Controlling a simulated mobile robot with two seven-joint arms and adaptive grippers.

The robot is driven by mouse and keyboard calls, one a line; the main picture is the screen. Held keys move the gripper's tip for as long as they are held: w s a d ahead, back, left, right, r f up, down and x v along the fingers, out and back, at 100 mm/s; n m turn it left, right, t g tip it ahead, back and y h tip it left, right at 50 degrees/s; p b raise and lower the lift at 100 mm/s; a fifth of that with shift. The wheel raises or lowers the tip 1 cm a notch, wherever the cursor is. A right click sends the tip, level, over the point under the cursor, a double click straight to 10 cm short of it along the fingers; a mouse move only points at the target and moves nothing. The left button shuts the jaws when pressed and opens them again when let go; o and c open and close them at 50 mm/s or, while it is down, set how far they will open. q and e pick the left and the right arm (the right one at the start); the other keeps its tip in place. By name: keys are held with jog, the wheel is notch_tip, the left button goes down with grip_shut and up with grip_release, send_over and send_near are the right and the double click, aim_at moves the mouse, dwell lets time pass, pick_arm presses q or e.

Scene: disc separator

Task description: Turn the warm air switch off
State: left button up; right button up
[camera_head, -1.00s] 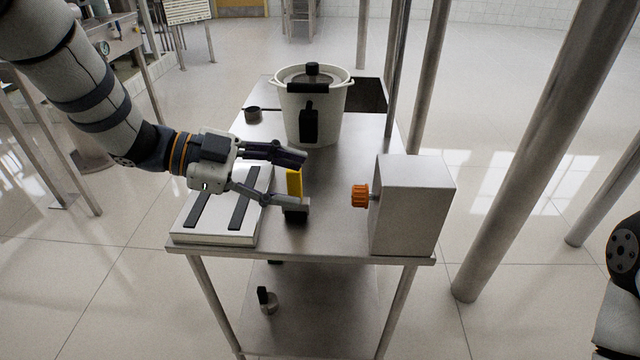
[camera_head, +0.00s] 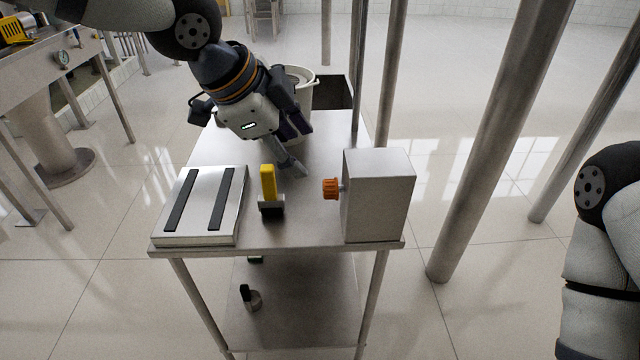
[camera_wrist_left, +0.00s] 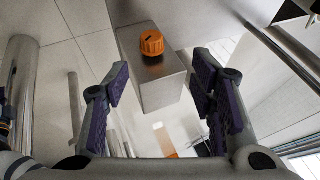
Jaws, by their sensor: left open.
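An orange ribbed knob (camera_head: 331,188) sticks out from the left face of a grey metal box (camera_head: 378,195) at the table's right front. A yellow upright lever (camera_head: 268,182) on a black base (camera_head: 271,208) stands left of it. No label shows which one is the warm air switch. My left gripper (camera_head: 297,150) is open and empty, behind the lever and apart from it, pointing toward the box. In the left wrist view the knob (camera_wrist_left: 152,42) lies ahead of and above the open left gripper (camera_wrist_left: 160,80), untouched. My right gripper is outside the frames.
A flat plate with two black strips (camera_head: 241,208) lies at the table's left front. A white pot (camera_head: 304,100) stands behind my left gripper, partly hidden. Steel poles (camera_head: 490,150) rise right of the table (camera_head: 290,232). The front strip between lever and box is clear.

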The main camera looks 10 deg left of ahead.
aim_at(333, 189)
pick_arm(q)
jog(key=x, duration=0.8)
jog(key=s+x, duration=0.1)
jog(key=x, duration=0.3)
jog(key=shift+s+f+b, duration=0.1)
jog(key=shift+f+b, duration=0.2)
jog(key=shift+b, duration=0.1)
jog(key=c, duration=1.1)
